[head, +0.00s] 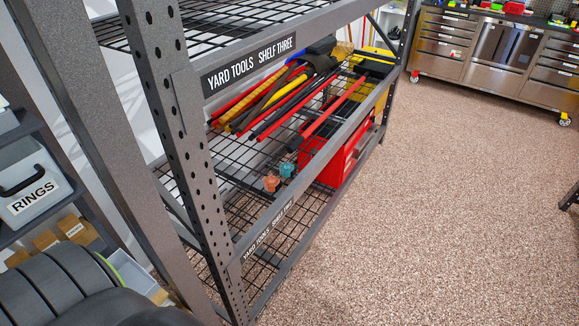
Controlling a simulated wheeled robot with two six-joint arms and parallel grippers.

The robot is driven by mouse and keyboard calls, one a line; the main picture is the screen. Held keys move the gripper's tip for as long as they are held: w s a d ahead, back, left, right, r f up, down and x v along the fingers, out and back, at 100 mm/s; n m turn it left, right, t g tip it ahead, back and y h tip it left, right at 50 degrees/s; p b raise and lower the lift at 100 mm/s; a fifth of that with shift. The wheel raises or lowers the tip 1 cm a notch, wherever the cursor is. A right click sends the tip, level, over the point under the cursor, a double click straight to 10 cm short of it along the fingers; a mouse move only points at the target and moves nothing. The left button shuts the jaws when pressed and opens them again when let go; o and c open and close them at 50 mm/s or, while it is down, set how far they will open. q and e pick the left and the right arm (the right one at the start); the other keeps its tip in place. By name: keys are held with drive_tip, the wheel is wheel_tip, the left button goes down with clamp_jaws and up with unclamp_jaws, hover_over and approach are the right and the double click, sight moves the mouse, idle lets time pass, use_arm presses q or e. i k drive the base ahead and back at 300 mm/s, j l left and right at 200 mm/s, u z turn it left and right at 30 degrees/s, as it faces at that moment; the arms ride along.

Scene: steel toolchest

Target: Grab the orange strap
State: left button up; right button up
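No clearly recognizable orange strap shows in the head view. A small orange-pink object (271,183) is on the wire mesh of the rack, behind the front beam with the lower "YARD TOOLS" label. It is too small to tell whether it is a strap. A similar small teal object (287,169) is beside it, slightly up and to the right. Neither of my grippers is in view.
The grey steel rack (186,150) has perforated posts and wire shelves. Long red, yellow and black tools (290,98) lie under the "SHELF THREE" beam (270,66). A red case (345,155) is lower right. A toolchest (490,50) stands behind. Speckled floor (450,200) is open.

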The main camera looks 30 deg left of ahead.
sight(271, 183)
drive_tip(key=i, duration=1.7)
drive_tip(key=i+l+u, duration=0.1)
drive_tip(key=i, duration=1.55)
drive_tip(key=i+u, duration=0.1)
drive_tip(key=u, duration=0.7)
drive_tip(key=i+l+u, duration=0.1)
drive_tip(key=u, duration=0.3)
drive_tip(key=l+u, duration=0.1)
drive_tip(key=u, duration=0.3)
drive_tip(key=i+l, duration=0.05)
